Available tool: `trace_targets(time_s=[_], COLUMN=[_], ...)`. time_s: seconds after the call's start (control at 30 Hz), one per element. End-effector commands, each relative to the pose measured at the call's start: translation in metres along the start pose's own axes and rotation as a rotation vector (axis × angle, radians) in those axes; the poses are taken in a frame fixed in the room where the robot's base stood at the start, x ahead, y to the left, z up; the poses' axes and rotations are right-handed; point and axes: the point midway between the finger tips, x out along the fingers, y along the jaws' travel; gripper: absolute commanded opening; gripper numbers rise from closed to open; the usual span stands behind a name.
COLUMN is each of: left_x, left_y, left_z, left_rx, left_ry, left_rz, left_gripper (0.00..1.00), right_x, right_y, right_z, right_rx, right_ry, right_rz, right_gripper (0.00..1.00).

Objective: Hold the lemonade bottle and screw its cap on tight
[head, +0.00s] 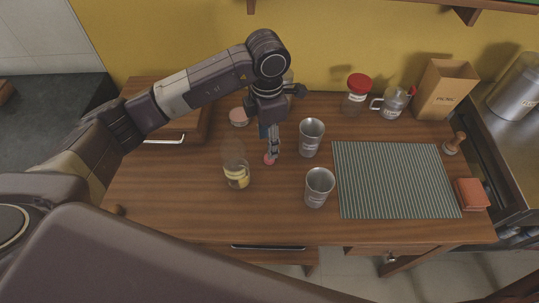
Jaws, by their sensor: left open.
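The lemonade bottle (236,175), clear glass with a yellowish label, stands upright on the wooden table left of the middle. I see no cap on its neck. A small red cap (269,159) is at the fingertips of my left gripper (272,154), right of the bottle. The left gripper points down and is open; I cannot tell whether its fingers touch the cap. It is apart from the bottle. My right gripper is not in view.
Two steel cups (311,138) (319,187) stand just right of the gripper. A striped mat (395,180) covers the right side. Behind are a red-lidded jar (356,95), a glass jug (392,104) and a paper bag (446,90). The table's front left is clear.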

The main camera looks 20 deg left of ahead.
Motion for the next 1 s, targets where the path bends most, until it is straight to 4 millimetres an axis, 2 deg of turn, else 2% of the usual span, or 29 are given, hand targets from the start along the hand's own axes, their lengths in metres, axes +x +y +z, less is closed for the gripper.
trace_targets(time_s=[0.07, 0.17, 0.33, 0.63, 0.9, 1.0], left_x=[0.002, 0.01, 0.026, 0.029, 0.067, 0.075], left_y=[0.0, 0.0, 0.0, 0.001, 0.007, 0.007], left_z=[0.0, 0.0, 0.0, 0.001, 0.005, 0.006], left_rx=[0.0, -0.001, 0.0, -0.001, -0.001, -0.001], left_ry=[0.0, 0.002, 0.001, 0.001, 0.002, 0.0], left_rz=[-0.001, -0.003, -0.002, -0.002, -0.003, -0.001], left_gripper=[0.43, 0.43, 0.43, 0.43, 0.43, 0.43], right_x=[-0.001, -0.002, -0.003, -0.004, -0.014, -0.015], right_y=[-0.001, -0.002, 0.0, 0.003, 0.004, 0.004], right_z=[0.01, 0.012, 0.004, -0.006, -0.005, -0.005], right_rx=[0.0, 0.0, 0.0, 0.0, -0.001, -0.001], right_ry=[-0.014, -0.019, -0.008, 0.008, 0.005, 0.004], right_rz=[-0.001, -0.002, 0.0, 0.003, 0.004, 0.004], right_gripper=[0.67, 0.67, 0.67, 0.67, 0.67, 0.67])
